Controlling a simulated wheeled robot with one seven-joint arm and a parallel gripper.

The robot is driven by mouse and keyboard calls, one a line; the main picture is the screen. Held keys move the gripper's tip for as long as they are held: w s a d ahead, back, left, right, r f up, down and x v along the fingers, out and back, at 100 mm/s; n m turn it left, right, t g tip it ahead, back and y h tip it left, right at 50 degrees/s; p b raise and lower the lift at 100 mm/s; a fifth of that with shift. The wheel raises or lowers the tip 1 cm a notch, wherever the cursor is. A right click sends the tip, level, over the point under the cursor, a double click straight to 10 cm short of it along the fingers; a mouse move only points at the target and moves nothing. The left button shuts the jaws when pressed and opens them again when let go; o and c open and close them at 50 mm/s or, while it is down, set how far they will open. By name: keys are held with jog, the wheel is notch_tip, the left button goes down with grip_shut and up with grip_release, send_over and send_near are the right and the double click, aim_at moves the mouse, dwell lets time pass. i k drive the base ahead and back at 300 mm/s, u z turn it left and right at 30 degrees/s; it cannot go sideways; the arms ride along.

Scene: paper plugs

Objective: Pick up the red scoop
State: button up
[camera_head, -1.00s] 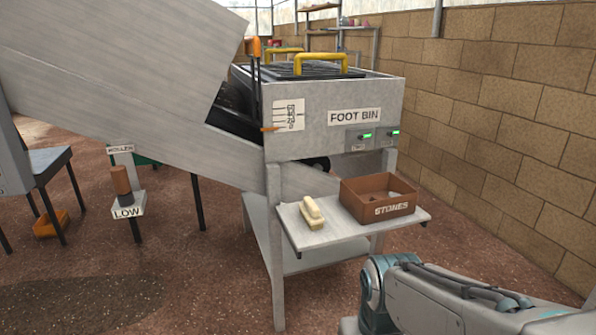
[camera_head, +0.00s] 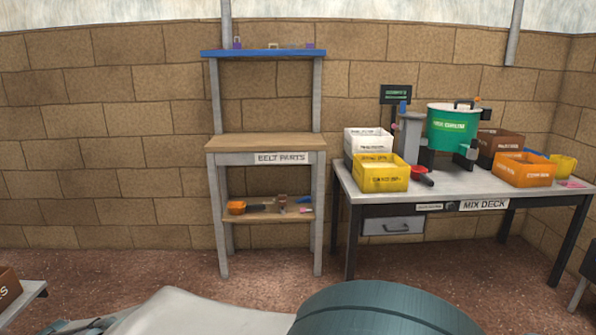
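A red scoop (camera_head: 419,172) with a dark handle lies on the grey top of the mix deck table (camera_head: 355,187), at the right of the view. It sits just right of a yellow crate (camera_head: 381,173) and in front of the green mix drum (camera_head: 453,127). The scoop is small in the picture, and I cannot tell its exact shape. My arm links cross the bottom of the view. My gripper is outside the frame.
An orange bin (camera_head: 524,169) and a yellow cup (camera_head: 564,166) stand at the table's right. A belt parts rack (camera_head: 268,143) is to the left; its lower shelf holds an orange item (camera_head: 237,207). Brown floor (camera_head: 170,272) shows in front.

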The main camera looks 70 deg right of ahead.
aim_at(422, 178)
jog(key=z, duration=3.05)
